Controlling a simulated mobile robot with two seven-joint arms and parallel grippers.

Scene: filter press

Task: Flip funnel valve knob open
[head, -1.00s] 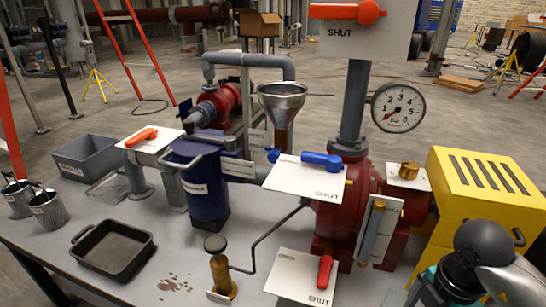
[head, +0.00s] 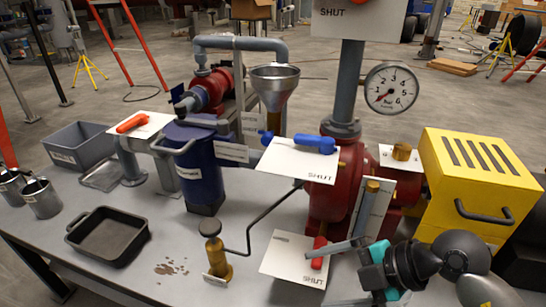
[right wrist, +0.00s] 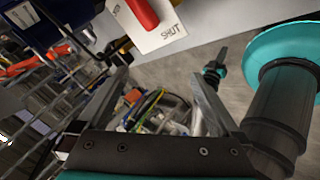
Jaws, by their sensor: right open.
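The funnel (head: 274,84) stands in the middle of the head view on a brown stem. A blue knob (head: 313,144) lies across a white plate (head: 290,164) marked SHUT, just right of the stem. Which valve it belongs to is not fully clear. My right gripper (head: 318,278) is open and empty at the lower right, below and apart from the blue knob. One finger overlaps a red knob (head: 319,253) on a lower SHUT plate (head: 285,258); I cannot tell if they touch. In the right wrist view, the red knob (right wrist: 143,12) is beyond the fingers. My left gripper is out of view.
A red pump body (head: 325,200) and pressure gauge (head: 391,87) stand right of the funnel. A yellow slotted box (head: 460,195) is at the right. A blue filter vessel (head: 201,175), brass plunger (head: 216,255) and black pan (head: 108,237) are at the left.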

